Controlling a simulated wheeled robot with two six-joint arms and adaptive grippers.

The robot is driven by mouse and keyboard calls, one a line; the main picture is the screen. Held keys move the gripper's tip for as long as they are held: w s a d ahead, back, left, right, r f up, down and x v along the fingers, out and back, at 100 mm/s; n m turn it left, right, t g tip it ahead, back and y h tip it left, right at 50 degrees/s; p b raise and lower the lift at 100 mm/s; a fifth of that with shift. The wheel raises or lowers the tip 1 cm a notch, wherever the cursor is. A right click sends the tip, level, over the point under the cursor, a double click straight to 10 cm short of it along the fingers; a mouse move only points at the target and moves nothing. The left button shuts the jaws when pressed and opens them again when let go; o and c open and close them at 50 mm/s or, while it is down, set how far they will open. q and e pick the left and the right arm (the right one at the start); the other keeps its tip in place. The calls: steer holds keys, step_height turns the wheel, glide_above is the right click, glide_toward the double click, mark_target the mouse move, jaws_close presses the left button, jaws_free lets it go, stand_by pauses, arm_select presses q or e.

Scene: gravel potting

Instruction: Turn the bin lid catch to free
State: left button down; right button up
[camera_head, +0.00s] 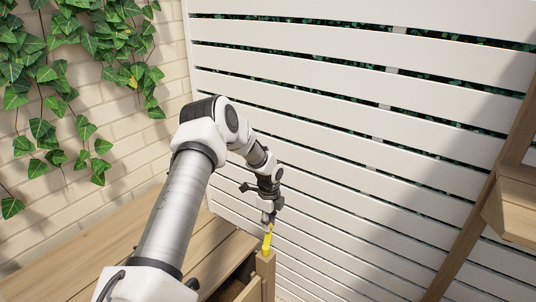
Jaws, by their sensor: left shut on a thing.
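My left arm comes in from the lower left and reaches down to the right. My left gripper (268,218) is shut on a yellow catch (267,240) at the top of a wooden corner post (265,263). The post belongs to the wooden bin (247,292), whose dark opening shows partly beside it. The catch stands roughly upright, and its upper end is hidden by the fingers. I cannot tell which way it is turned. A wooden lid or top (60,270) lies to the left, partly covered by my arm. My right gripper is not in view.
A white slatted fence (400,160) stands close behind the gripper. A pale brick wall (120,135) with hanging ivy (80,45) is at the left. A wooden shelf frame (470,240) stands at the right, with free room between it and the bin.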

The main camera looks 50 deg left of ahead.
arm_select(q)
steer(key=shift+w+d+m+b, duration=0.25)
steer(key=shift+d+m+b, duration=0.25)
steer(key=shift+m, duration=0.45)
steer(key=shift+w+d+m+b, duration=0.25)
steer(key=shift+d+m+b, duration=0.25)
steer(key=shift+m, duration=0.4)
steer(key=shift+w+d+m+b, duration=0.3)
steer(key=shift+d+m, duration=0.25)
steer(key=shift+m, duration=0.4)
steer(key=c, duration=1)
jaws_free()
steer(key=shift+o, duration=0.2)
step_height(320, 180, up, 12)
